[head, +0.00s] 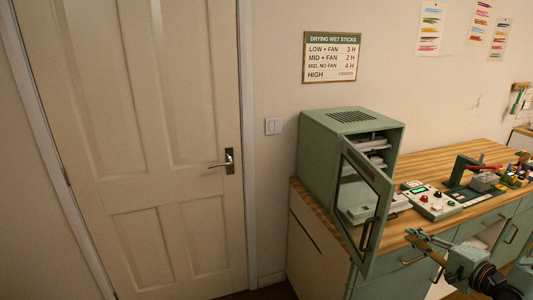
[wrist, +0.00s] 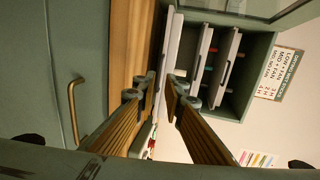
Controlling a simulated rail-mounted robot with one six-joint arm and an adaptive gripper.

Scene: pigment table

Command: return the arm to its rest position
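My gripper (head: 413,238) is at the lower right of the head view, in front of the worktop's front edge and to the right of the drying cabinet's open door. In the wrist view my gripper (wrist: 160,86) shows two wood-toned fingers with a gap between their tips. It is open, and I see nothing held. A pale tray (wrist: 171,50) lies beyond the fingers and shows through the gap. My arm's dark wrist reaches in from the lower right corner of the head view.
The green drying cabinet (head: 318,150) stands on the wooden worktop (head: 313,201). Its glazed door (head: 347,235) stands open toward the front. A control box (head: 433,203) and a green press-like tool (head: 468,170) stand to the right. A drying sign (head: 332,57) hangs above.

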